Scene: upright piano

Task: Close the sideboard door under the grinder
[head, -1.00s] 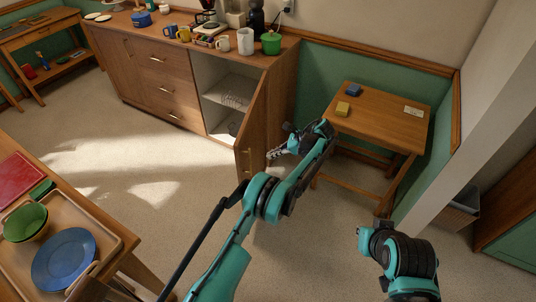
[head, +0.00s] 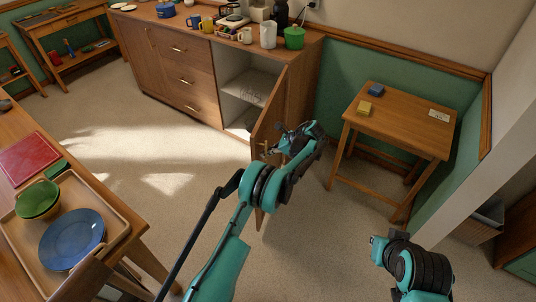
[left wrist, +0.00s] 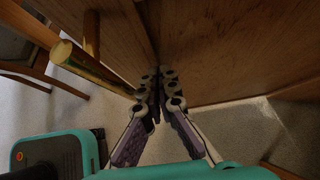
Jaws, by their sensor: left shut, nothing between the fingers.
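The sideboard (head: 175,75) stands along the back wall, and its right-hand door (head: 268,122) hangs wide open, its shelves showing. A dark upright appliance (head: 281,14) stands on top above that compartment; I cannot tell for sure that it is the grinder. My left gripper (head: 270,152) is shut and empty at the door's outer side, close to its free edge. In the left wrist view, its closed fingertips (left wrist: 156,78) are at or very near the wooden door face (left wrist: 225,45), beside the brass handle bar (left wrist: 92,70). Contact is unclear.
A small wooden table (head: 405,120) with blue and yellow blocks stands right of the door. A table with a tray (head: 118,232), bowls and a blue plate is at front left. Carpeted floor (head: 150,140) is clear in front of the sideboard.

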